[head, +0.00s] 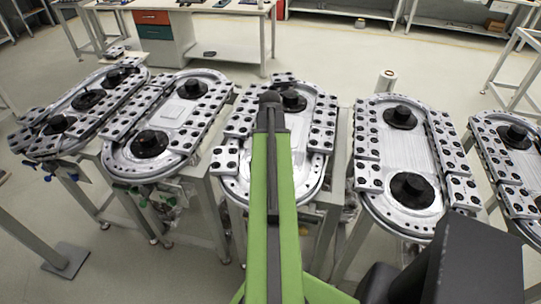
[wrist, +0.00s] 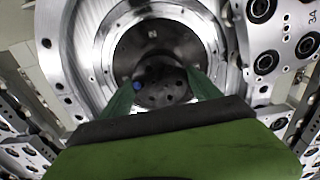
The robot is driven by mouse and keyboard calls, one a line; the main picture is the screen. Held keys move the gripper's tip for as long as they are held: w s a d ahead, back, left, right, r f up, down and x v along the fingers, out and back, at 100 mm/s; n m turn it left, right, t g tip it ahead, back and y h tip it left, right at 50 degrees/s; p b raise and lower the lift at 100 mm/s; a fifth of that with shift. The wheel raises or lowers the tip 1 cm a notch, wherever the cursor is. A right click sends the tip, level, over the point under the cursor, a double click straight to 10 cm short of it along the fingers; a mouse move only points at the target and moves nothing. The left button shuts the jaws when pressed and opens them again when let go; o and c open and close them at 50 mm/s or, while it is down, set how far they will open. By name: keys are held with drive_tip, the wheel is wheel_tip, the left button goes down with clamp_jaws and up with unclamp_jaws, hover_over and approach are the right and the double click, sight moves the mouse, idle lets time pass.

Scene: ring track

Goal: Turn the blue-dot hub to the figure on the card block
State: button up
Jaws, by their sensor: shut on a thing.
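The blue-dot hub (wrist: 152,40) is a round black hub inside a bright metal ring in the wrist view. Its small blue dot (wrist: 137,86) shows on the near left of its face, by the left finger. My gripper (wrist: 162,82) has its green fingers on either side of the hub's near part and is shut on it. In the head view my gripper (head: 270,98) is over the far end of the middle track, and my arm covers part of that track. A metal block with the figure 34 (wrist: 312,20) shows at the wrist view's right edge; I cannot tell whether it is the card block.
Other oval tracks with black hubs stand on both sides, such as the left track (head: 120,160) and the right track (head: 375,190). Rows of drilled metal blocks (head: 322,125) edge the middle track. A bench with drawers (head: 153,33) stands behind, with open floor before it.

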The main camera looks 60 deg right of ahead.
drive_tip(key=shift+n, duration=0.7)
drive_tip(key=o, duration=1.4)
wheel_tip(320, 180, up, 17)
drive_tip(key=p, duration=1.7)
drive_tip(key=shift+r, duration=0.2)
